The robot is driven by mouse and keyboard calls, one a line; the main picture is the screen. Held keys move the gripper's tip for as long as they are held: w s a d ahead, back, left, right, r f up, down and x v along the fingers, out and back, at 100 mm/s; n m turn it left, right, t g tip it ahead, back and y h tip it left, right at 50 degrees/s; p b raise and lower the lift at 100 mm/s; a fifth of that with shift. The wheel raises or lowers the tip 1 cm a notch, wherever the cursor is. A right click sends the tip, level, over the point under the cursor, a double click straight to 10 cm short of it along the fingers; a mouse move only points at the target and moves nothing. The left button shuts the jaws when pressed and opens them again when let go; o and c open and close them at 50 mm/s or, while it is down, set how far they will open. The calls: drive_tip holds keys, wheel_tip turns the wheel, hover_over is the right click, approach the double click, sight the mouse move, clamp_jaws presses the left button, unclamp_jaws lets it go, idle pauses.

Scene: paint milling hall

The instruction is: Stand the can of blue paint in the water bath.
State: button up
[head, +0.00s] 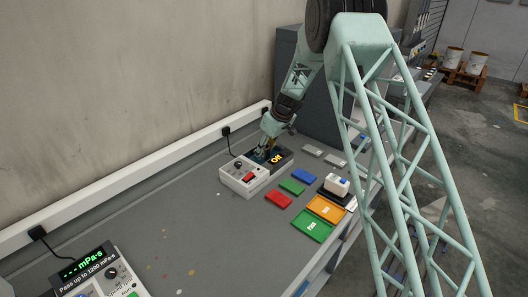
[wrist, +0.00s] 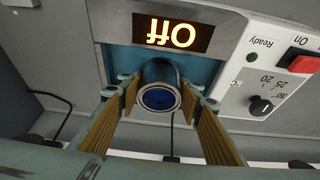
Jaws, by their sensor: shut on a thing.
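The can of blue paint (wrist: 159,97) is a small metal can with a dark blue top, seen from above in the wrist view. My gripper (wrist: 158,100) is shut on it, one finger on each side. The water bath (head: 243,177) is a white and grey box with a red switch, a knob and a display reading "Off". It also shows in the wrist view (wrist: 232,82), with its blue basin behind the can. In the head view my gripper (head: 264,155) is over the basin and hides the can. I cannot tell whether the can touches the basin floor.
Red (head: 278,199), green (head: 292,187) and blue (head: 305,175) blocks lie right of the bath. An orange tray (head: 325,208), a green tray (head: 313,225) and a white device (head: 337,185) are nearer the bench edge.

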drive_tip(key=shift+f+b, duration=0.3)
drive_tip(key=o, duration=1)
drive_tip(key=shift+r, duration=0.15)
drive_tip(key=shift+v, duration=5.9)
drive_tip(key=shift+d, duration=0.1)
